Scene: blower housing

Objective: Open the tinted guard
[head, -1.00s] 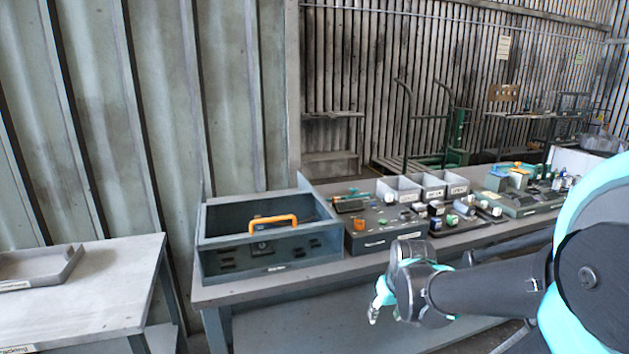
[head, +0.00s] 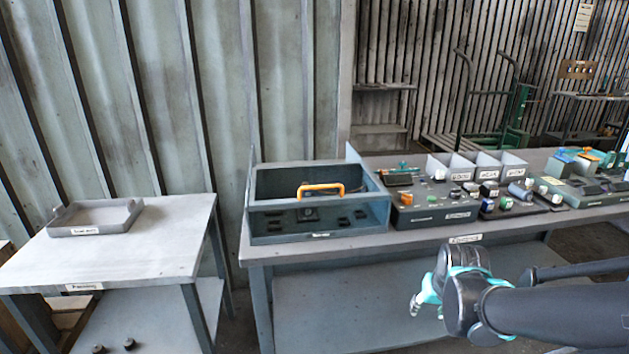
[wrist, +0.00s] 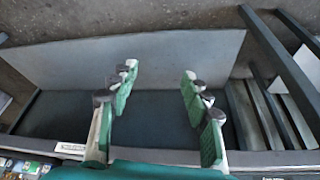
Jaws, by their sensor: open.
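The tinted guard (head: 318,219) is the see-through panel on the grey-blue box at the left end of the workbench. Its orange handle (head: 321,188) shows along the upper edge, and the guard looks closed. Several dark parts show dimly behind the panel. My gripper (head: 416,307) hangs in front of the bench, right of and lower than the box, well apart from the handle. In the wrist view my gripper (wrist: 157,112) has its green-and-white fingers spread, with nothing between them. The guard is not seen in the wrist view.
Right of the box on the workbench (head: 420,240) stand a dark parts tray (head: 430,214), labelled grey bins (head: 463,171) and several small parts. A separate table (head: 150,250) at the left bears a shallow grey tray (head: 95,217). A gap separates the two tables.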

